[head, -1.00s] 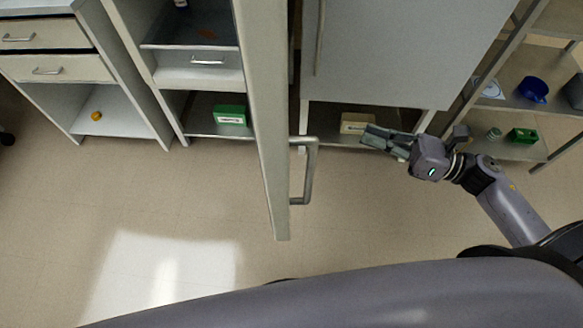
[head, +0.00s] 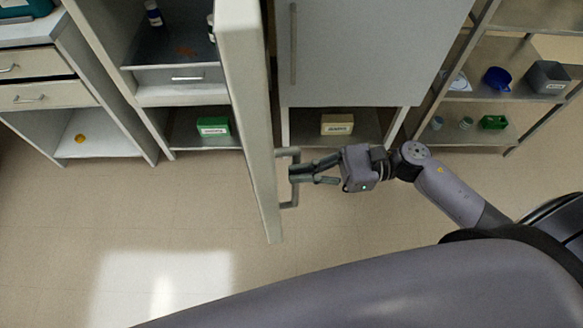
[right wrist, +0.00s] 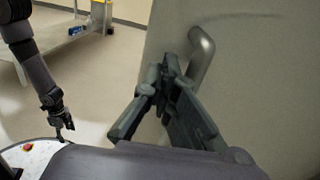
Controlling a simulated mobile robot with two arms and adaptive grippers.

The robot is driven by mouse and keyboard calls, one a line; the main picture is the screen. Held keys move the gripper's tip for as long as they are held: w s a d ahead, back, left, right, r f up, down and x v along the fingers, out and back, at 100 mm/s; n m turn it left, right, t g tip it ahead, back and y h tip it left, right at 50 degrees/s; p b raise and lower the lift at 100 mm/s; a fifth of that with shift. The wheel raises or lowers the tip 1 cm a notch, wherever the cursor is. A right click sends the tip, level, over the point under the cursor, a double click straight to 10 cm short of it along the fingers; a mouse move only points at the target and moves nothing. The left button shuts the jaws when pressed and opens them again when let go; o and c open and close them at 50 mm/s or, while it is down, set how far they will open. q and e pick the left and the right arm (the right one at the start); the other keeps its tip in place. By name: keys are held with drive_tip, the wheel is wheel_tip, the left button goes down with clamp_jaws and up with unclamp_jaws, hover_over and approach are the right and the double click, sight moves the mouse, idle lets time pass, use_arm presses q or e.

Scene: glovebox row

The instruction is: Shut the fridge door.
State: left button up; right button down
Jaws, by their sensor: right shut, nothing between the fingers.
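The fridge door (head: 250,110) stands open in the head view, seen nearly edge-on and sticking out from the cabinet front toward me. Its grey bar handle (head: 288,200) is on the right-hand face; the handle also shows in the right wrist view (right wrist: 203,48). My right gripper (head: 294,173) is at the handle, its fingertips overlapping the bar in the head view. Its fingers are shut with nothing between them; whether they touch the bar I cannot tell. In the right wrist view, my left gripper (right wrist: 64,125) seems to hang low at the left, too small to read.
The fridge's opening, with a grey shelf (head: 180,75) and bottles, is left of the door. A closed grey cabinet door (head: 360,60) is right. A green box (head: 213,126) and a beige box (head: 337,124) sit low. Open shelving (head: 490,100) stands far right. Floor in front is clear.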

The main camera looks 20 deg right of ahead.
drive_tip(key=shift+w+a, duration=0.2)
drive_tip(key=shift+a, duration=0.85)
drive_tip(key=shift+a, duration=0.1)
